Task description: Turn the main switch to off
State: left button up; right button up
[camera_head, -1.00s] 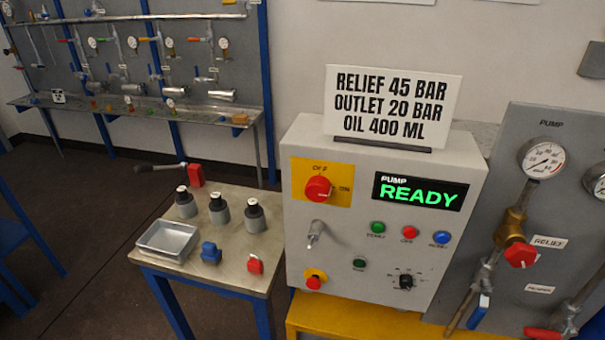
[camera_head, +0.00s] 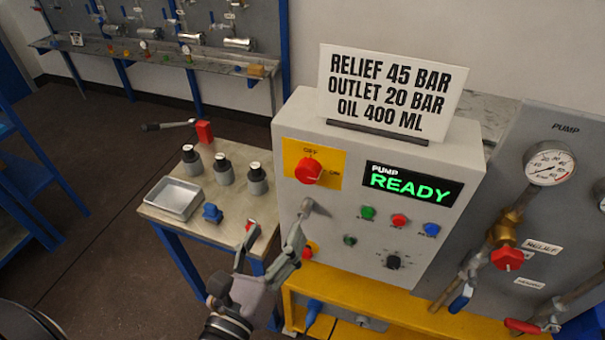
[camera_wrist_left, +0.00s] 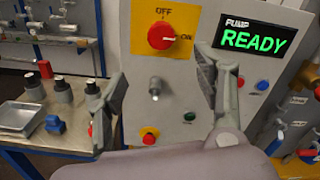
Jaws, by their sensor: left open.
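The main switch is a red rotary knob (camera_head: 309,170) on a yellow plate (camera_head: 329,157) at the upper left of the grey pump cabinet (camera_head: 400,135). The plate has OFF above the knob and ON to its right. In the left wrist view the knob (camera_wrist_left: 161,36) shows between and above the fingers, with its pointer toward ON. My left gripper (camera_head: 268,238) is open and empty, below the knob and in front of the cabinet, apart from it. In the left wrist view its fingers (camera_wrist_left: 158,85) stand wide apart. My right gripper is not in view.
The cabinet also has a lit READY display (camera_head: 408,187), several buttons, a small black selector (camera_head: 393,262) and a projecting metal stub (camera_head: 306,207). Pump piping (camera_head: 480,262) stands at right.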

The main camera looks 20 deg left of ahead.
pick_arm(q)
jog(key=b, duration=0.7)
send_near(305, 177)
jog(key=w, duration=0.4)
jog(key=w+p, duration=0.1)
jog(key=w, duration=0.1)
jog(key=w+p, duration=0.1)
jog(key=w, duration=0.2)
jog(key=shift+d+r, duration=0.15)
jog(key=shift+w, duration=0.45)
jog(key=shift+c, duration=0.6)
jog(key=c, duration=1)
jog(key=shift+c, duration=0.2)
